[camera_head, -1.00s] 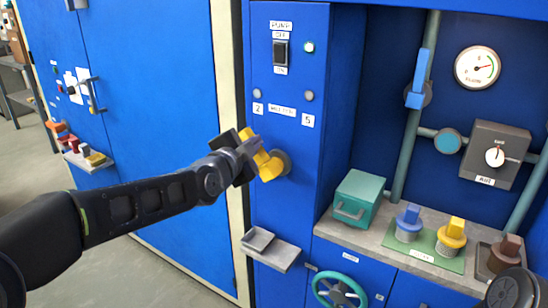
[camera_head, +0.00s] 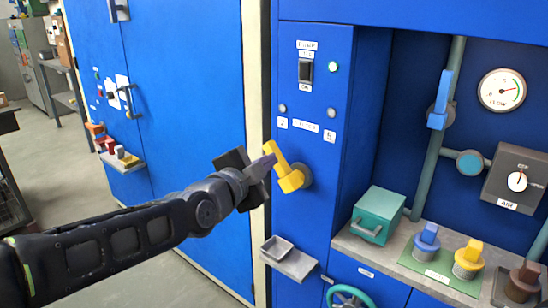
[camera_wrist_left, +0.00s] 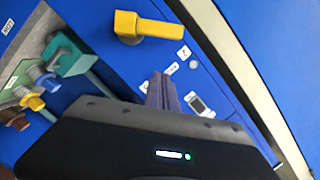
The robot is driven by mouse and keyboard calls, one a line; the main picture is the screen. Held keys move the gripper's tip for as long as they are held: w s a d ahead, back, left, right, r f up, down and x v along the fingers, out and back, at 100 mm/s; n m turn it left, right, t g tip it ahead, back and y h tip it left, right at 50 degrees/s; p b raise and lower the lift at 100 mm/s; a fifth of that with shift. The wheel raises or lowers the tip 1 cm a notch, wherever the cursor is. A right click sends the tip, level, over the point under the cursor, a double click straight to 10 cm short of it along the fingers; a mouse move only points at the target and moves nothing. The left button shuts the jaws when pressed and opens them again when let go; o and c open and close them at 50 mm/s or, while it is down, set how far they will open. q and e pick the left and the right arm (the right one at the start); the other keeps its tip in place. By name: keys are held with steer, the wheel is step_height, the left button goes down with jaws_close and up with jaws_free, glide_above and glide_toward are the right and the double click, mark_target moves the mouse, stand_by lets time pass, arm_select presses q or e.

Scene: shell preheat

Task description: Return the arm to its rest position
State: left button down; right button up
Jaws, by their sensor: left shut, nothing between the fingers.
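My left gripper (camera_head: 264,166) is shut and empty, at the end of my black arm that reaches in from the lower left. Its fingers look pressed together in the left wrist view (camera_wrist_left: 162,92). A yellow lever handle (camera_head: 289,174) on a grey round hub sits on the blue panel just right of the fingertips. The handle also shows in the left wrist view (camera_wrist_left: 148,25), with a visible gap between it and the fingers. My right gripper is out of view.
The blue panel has a black switch (camera_head: 306,71). A small grey tray (camera_head: 289,262) juts out below the handle. To the right, a shelf carries a teal box (camera_head: 378,214) and several coloured plugs. A blue door (camera_head: 190,100) and open floor lie left.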

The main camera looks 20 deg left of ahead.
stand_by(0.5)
arm_select(q)
steer(key=s+d+f+n+g, duration=0.2)
steer(key=d+f+n+g, duration=0.15)
steer(key=f, duration=0.85)
steer(key=s+d+f+n+g, duration=0.2)
steer(key=f+n, duration=0.3)
steer(key=f, duration=0.8)
steer(key=s+d+f+n+g, duration=0.2)
steer(key=d+f+n+g, duration=0.15)
steer(key=f, duration=0.85)
steer(key=s+d+f+n+g+h, duration=0.1)
steer(key=s+d+f+n+g, duration=0.15)
steer(key=s+f, duration=0.95)
steer(key=s+d+f+n+g, duration=0.1)
steer(key=s+f+g, duration=0.3)
steer(key=s+f, duration=0.8)
step_height(320, 180, up, 16)
steer(key=p, duration=1.3)
steer(key=shift+s+p, duration=0.25)
steer(key=shift+p, duration=0.1)
steer(key=shift+d+m, duration=0.1)
steer(key=shift+m, duration=0.15)
